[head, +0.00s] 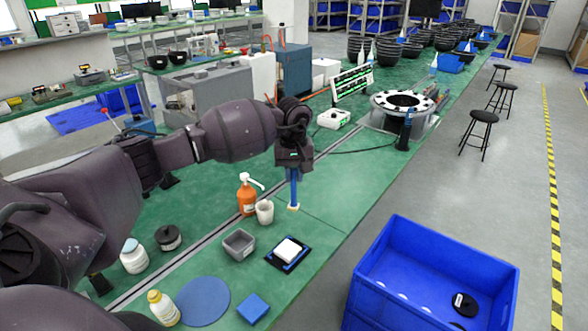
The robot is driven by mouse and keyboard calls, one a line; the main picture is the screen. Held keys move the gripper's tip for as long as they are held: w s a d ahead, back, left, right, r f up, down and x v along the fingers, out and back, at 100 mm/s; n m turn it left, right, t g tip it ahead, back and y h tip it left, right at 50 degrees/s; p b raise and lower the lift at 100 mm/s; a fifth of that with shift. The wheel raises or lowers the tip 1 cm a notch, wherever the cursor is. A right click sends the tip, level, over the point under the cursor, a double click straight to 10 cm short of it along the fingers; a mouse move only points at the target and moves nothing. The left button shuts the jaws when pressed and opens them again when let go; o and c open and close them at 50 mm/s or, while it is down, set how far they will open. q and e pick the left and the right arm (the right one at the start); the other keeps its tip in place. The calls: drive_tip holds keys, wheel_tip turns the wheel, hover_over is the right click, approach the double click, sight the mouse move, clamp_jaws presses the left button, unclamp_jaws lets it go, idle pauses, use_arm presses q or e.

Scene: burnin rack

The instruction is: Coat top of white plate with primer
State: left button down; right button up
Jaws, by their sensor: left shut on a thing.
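My left gripper (293,164) points down over the green bench and is shut on a blue-handled brush (293,188). The brush hangs upright with its pale tip downward, above and behind the white plate and apart from it. The white plate (289,249) lies flat on a small black and blue holder (275,262). A white cup (265,212) stands left of the brush, beside an orange bottle with a white pump (247,197). I cannot read which one holds primer. My right gripper is not in view.
A grey tray (239,245) sits left of the plate. A blue disc (204,300), a blue block (253,308), a yellow-capped bottle (163,308) and jars (134,257) stand nearby. A large blue crate (436,252) is at the right. A ring-shaped fixture (402,102) stands farther back.

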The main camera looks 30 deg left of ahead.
sight(294, 201)
use_arm(q)
drive_tip(key=shift+f, duration=0.65)
wheel_tip(294, 201, down, 4)
drive_tip(key=shift+r+b, duration=0.25)
drive_tip(key=shift+b, duration=0.55)
drive_tip(key=shift+f, duration=0.5)
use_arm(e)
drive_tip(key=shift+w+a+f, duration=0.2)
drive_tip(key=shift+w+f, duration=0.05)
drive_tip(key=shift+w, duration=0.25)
